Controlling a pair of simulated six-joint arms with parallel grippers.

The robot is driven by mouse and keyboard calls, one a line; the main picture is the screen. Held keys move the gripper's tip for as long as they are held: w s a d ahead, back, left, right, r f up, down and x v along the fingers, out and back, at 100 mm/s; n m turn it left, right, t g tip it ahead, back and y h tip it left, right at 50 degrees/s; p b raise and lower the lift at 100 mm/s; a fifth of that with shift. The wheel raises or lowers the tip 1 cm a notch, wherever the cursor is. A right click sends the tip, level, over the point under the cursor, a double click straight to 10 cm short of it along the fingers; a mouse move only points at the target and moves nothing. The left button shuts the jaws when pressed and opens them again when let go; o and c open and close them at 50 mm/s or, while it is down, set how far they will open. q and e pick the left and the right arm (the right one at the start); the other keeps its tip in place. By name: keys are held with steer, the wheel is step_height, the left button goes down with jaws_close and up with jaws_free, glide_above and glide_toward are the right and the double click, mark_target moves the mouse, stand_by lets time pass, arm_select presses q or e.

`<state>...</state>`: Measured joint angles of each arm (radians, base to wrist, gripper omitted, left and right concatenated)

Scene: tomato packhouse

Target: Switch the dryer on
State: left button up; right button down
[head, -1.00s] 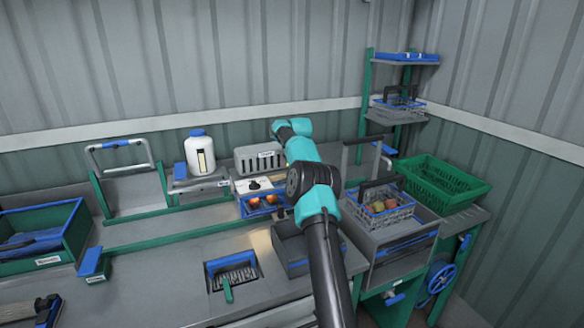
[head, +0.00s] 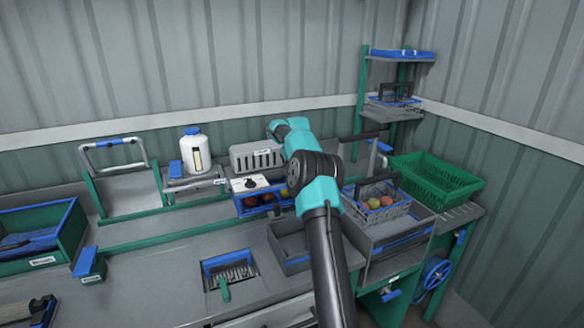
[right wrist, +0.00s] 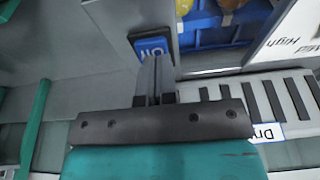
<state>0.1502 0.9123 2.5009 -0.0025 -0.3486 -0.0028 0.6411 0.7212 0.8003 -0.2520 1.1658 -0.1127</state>
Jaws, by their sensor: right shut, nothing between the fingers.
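The dryer is a grey vented box (head: 257,157) at the back of the bench; its vents (right wrist: 262,104) and a partly cut-off "Dry" label also show in the right wrist view. A blue rocker switch (right wrist: 152,47) with white marks sits on a dark plate in that view. My right gripper (right wrist: 155,62) is shut and empty, its tips at the switch's lower edge. I cannot tell whether they touch it, or which way the switch is set. In the head view my right arm hides this gripper and the switch. My left gripper is not in view.
A white dial panel (head: 250,184) stands in front of the dryer, above a blue tray (head: 245,209) of tomatoes. A wire basket (head: 386,215) of tomatoes stands right of my arm. A white bottle (head: 196,152) stands left of the dryer. A green crate (head: 436,181) is at right.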

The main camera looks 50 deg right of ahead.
steer(key=s+v, duration=0.1)
steer(key=v, duration=1.3)
steer(key=shift+a+f, duration=0.2)
steer(key=shift+a, duration=0.1)
steer(key=shift+w, duration=0.1)
